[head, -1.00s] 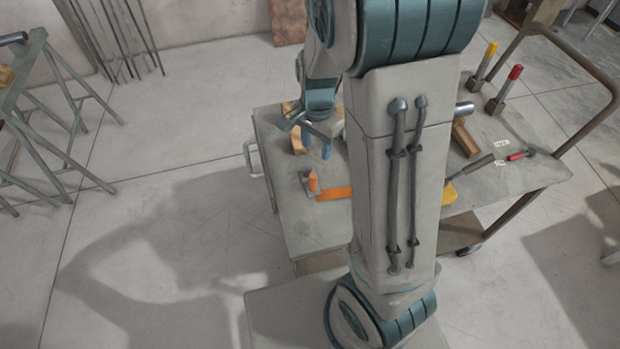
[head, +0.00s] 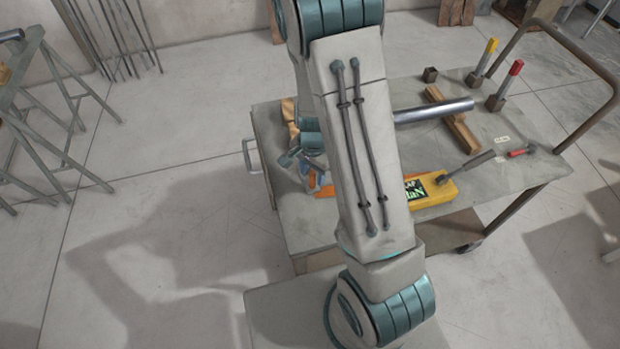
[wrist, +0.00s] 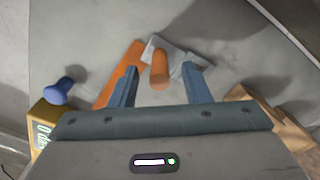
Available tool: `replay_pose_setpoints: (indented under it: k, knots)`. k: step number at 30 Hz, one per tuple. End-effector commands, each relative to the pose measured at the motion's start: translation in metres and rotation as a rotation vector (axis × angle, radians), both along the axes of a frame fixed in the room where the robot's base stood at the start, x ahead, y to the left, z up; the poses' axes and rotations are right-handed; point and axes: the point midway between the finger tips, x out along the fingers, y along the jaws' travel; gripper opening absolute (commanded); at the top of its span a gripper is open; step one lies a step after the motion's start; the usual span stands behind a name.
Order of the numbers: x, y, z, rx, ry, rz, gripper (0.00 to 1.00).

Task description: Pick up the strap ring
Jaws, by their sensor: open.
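No piece in view clearly shows a ring shape. In the wrist view, an upright orange stub (wrist: 160,70) stands by a grey flat plate (wrist: 188,57), beside a flat orange strip (wrist: 122,75). This may be the strap ring, but I cannot tell for sure. My gripper (wrist: 164,84) is open, its two blue fingers on either side of the stub in the picture. I cannot tell whether they touch it or how far above it they are. In the head view my gripper (head: 312,181) is low over the cart's left part, and my arm hides much of that spot.
The grey cart top (head: 480,205) also holds a yellow case (head: 433,190), a metal tube (head: 434,110) across a wooden block (head: 462,131), and yellow-handled (head: 487,57) and red-handled (head: 510,78) tools. In the wrist view, wood (wrist: 270,118) lies right of the fingers and a blue knob (wrist: 57,93) left.

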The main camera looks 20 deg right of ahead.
Motion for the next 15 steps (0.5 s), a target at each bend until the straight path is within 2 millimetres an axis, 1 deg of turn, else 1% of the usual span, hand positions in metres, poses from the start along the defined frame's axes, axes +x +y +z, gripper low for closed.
replay_pose_setpoints:
  k: [1, 3, 10, 11, 12, 14, 15]
  knots:
    - [-0.0003, -0.0004, -0.0048, 0.0, 0.001, -0.001, 0.43]
    - [-0.0003, -0.0004, -0.0078, 0.0, 0.001, 0.0, 0.43]
    - [-0.0001, -0.0003, -0.0084, 0.001, -0.001, 0.0, 0.43]
    - [-0.0001, -0.0003, -0.0083, 0.001, -0.001, 0.0, 0.38]
    - [-0.0001, -0.0003, -0.0083, 0.001, -0.001, 0.0, 0.27]
    - [-0.0001, -0.0003, -0.0082, 0.001, -0.001, 0.0, 0.1]
    - [-0.0001, -0.0003, -0.0082, 0.001, -0.001, 0.0, 0.0]
